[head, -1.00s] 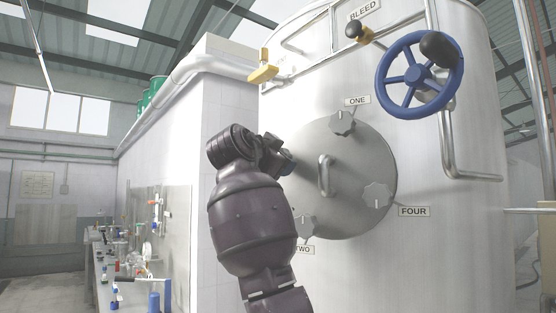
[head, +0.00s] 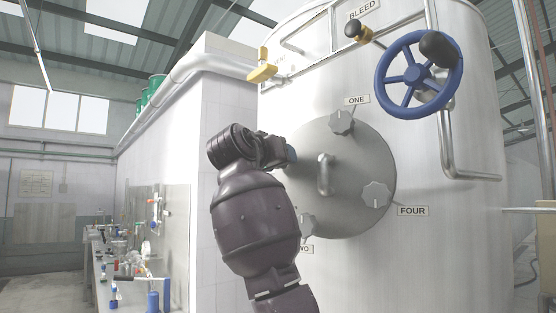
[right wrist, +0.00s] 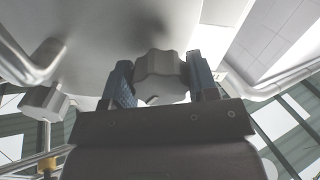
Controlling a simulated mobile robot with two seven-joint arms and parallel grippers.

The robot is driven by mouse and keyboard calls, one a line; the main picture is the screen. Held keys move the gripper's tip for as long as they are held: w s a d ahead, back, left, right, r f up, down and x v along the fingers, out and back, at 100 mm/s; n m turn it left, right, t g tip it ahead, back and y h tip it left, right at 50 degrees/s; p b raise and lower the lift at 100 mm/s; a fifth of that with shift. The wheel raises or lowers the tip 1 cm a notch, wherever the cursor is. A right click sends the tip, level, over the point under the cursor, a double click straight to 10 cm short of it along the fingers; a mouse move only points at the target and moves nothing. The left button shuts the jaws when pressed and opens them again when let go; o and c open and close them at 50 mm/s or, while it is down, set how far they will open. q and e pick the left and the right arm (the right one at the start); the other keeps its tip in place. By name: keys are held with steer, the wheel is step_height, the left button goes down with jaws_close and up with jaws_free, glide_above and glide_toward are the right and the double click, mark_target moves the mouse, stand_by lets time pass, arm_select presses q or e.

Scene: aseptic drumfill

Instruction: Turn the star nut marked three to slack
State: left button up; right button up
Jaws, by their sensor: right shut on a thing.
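My right gripper (head: 287,155) is at the left edge of the round steel hatch (head: 340,215). In the right wrist view, its two blue fingers (right wrist: 162,84) are shut on a grey star nut (right wrist: 160,72), one on each side. The held nut's label is out of sight; the other nuts carry the labels ONE, TWO and FOUR. My left gripper is not in view.
Star nut one (head: 341,122) is at the hatch top and star nut four (head: 376,195) at its right. Star nut two (head: 309,224) is partly behind my arm. A handle (head: 325,175) stands out mid-hatch. A blue handwheel (head: 390,90) is above right.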

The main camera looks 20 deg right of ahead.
steer(key=n, duration=0.5)
steer(key=shift+f+n, duration=0.1)
steer(key=shift+n, duration=0.3)
stand_by(0.4)
steer(key=o, duration=0.9)
steer(key=shift+s, duration=0.15)
arm_select(q)
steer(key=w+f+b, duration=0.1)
steer(key=b, duration=0.1)
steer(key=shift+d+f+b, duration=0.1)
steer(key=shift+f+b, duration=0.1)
steer(key=shift+b, duration=0.15)
arm_select(e)
steer(key=v, duration=1)
steer(key=shift+s+a, duration=0.15)
steer(key=shift+a, duration=0.15)
